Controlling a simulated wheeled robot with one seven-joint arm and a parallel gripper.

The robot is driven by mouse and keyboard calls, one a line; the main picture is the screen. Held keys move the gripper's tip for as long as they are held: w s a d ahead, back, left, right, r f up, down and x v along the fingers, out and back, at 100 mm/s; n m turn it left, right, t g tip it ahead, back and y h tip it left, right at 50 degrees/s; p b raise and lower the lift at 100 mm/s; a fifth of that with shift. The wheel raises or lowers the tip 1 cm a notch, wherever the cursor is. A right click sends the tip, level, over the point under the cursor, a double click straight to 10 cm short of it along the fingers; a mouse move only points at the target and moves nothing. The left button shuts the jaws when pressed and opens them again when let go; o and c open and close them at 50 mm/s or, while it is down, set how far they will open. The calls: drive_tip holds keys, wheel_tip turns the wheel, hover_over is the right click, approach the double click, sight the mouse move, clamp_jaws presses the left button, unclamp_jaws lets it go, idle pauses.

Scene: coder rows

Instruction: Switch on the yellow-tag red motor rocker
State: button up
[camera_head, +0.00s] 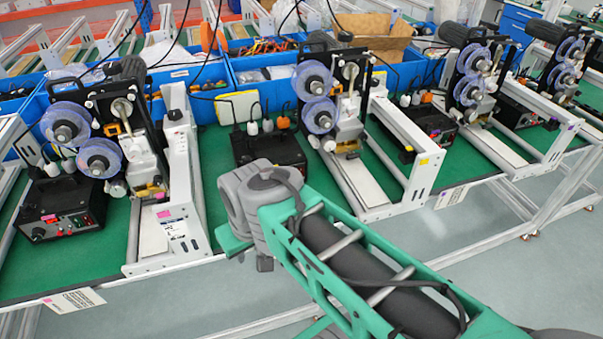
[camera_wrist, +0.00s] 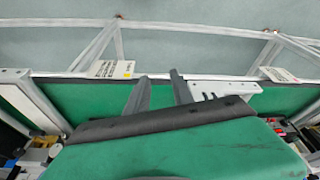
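A yellow tag (camera_head: 424,161) is on the front end of the white rail of the second coder (camera_head: 330,100) from the left. The black control box (camera_head: 268,147) left of that coder shows its top; my arm covers most of its front panel. I cannot make out its red motor rocker. My gripper's fingers (camera_wrist: 160,78) stand apart and empty in the wrist view, over the green bench top and near its front edge. In the head view the fingers are mostly hidden below my grey wrist, in front of that box.
A pink-tagged coder (camera_head: 100,140) and its control box (camera_head: 62,207) stand at left. More coders and boxes stand at right. White rails (camera_head: 190,180) flank the middle box. Blue bins (camera_head: 215,75) line the back. Aisle floor (camera_head: 500,215) is clear in front.

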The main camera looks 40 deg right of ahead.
clamp_jaws()
idle(1.1)
